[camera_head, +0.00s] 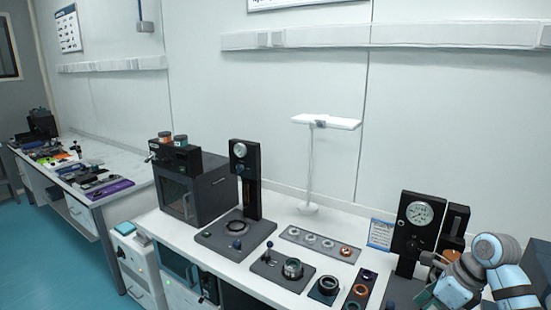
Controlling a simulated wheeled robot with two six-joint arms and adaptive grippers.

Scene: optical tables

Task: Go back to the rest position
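My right arm (505,280), grey with light blue caps, comes in at the lower right corner. It overlaps the right end of the white bench, in front of the dial stand there. Its gripper (432,270) is small and partly hidden among arm links and dark parts, so I cannot tell whether it is open or shut. No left arm or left gripper can be made out.
The white bench (335,228) carries a black oven-like box (210,190), a stand with a round gauge (246,180), a tray of rings (320,243), a white lamp (326,122) and a dial stand (418,222). A second bench (130,165) stands left; teal floor (45,250) is clear.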

